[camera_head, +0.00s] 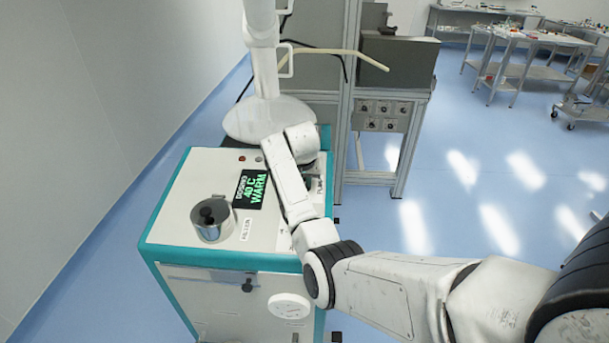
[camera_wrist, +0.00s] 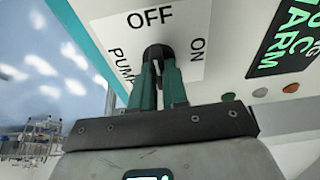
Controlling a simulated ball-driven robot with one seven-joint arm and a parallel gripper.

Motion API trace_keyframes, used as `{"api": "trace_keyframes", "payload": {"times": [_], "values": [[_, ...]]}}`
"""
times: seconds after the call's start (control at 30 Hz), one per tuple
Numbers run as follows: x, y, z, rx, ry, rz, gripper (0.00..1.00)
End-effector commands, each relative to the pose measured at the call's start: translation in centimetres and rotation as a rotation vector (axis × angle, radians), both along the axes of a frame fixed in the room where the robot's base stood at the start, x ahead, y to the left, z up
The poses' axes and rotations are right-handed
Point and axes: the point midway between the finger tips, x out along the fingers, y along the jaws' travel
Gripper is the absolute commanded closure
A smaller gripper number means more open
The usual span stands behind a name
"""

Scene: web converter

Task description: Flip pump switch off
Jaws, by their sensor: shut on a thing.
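The pump switch is a dark round knob (camera_wrist: 157,52) on a white label plate (camera_wrist: 185,25) marked OFF, ON and PUMP in the wrist view. My gripper (camera_wrist: 158,68) has its green fingers shut on the knob, and they hide most of it. I cannot tell which mark the knob points to. A PUMP label (camera_head: 318,186) shows beside the arm there.
A metal pot with a black knob (camera_head: 211,220) stands on the panel. Small round buttons (camera_wrist: 260,93) sit near the switch. A grey cabinet frame (camera_head: 392,125) stands behind; open blue floor (camera_head: 450,215) lies to the right.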

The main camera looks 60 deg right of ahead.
Motion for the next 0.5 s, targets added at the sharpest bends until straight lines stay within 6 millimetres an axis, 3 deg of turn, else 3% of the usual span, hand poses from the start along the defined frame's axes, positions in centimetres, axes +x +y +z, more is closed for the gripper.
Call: {"api": "trace_keyframes", "payload": {"times": [0.3, 0.33, 0.5], "values": [[0.08, -0.03, 0.09, -0.005, 0.001, 0.015, 1.0], [0.08, -0.03, 0.09, -0.005, 0.001, 0.015, 0.84], [0.06, -0.03, 0.06, -0.004, 0.001, 0.013, 0.68]]}}
